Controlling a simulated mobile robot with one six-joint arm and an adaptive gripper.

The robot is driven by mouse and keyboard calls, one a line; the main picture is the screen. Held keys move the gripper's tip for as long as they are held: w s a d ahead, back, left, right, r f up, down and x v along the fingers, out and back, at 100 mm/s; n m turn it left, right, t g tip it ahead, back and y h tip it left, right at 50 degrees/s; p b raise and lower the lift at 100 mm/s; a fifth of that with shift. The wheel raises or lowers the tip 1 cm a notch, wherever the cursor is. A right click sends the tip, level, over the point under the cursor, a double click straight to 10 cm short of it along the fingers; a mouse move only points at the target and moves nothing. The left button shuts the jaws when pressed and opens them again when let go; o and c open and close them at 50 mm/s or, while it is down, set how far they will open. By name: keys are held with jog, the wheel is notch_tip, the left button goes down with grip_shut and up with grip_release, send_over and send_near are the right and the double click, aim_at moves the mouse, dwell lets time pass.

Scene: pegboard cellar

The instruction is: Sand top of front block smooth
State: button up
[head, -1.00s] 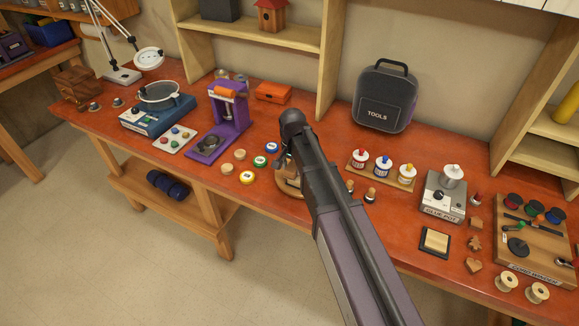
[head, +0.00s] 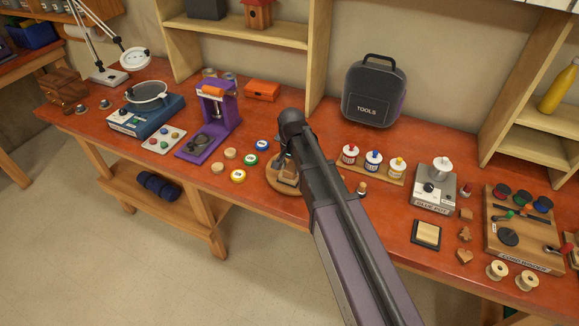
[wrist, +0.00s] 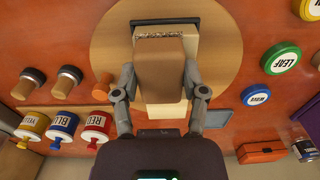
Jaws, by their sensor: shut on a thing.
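My gripper (wrist: 159,92) is shut on a brown block (wrist: 160,62) with a rough, speckled edge, seen from above in the wrist view. Pale wood (wrist: 165,114) shows beneath and around the brown block, on a round wooden board (wrist: 225,50). I cannot tell whether this is one block or more, or whether the brown block touches it. A dark bar (wrist: 165,22) lies at the far side of the pale wood. In the head view, the round board (head: 272,181) sits near the table's front edge, and my arm hides much of it and the gripper.
Blue, green and yellow lids (head: 238,176) lie left of the board. Small dark-topped wooden pieces (wrist: 68,80) and a rack of red, blue and yellow bottles (head: 373,161) stand on its other side. A purple press (head: 217,115) and a glue pot (head: 436,190) stand farther off.

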jog(key=shift+s+d+f, duration=0.1)
jog(key=shift+s+d, duration=0.2)
jog(key=shift+d, duration=0.35)
jog(key=shift+s+d+f, duration=0.1)
jog(key=shift+s+d, duration=0.2)
jog(key=shift+d, duration=0.35)
jog(key=shift+r, duration=0.2)
jog(key=shift+w+a+f, duration=0.1)
jog(key=shift+w+a, duration=0.25)
jog(key=shift+a, duration=0.45)
jog(key=shift+w+a+f, duration=0.1)
jog(key=shift+w+a, duration=0.2)
jog(key=shift+a, duration=0.5)
jog(key=shift+a, duration=0.1)
jog(key=shift+w+a+r, duration=0.1)
jog(key=shift+w+a, duration=0.25)
jog(key=shift+a, duration=0.4)
jog(key=shift+w+a, duration=0.35)
jog(key=shift+a, duration=0.4)
jog(key=shift+r, duration=0.15)
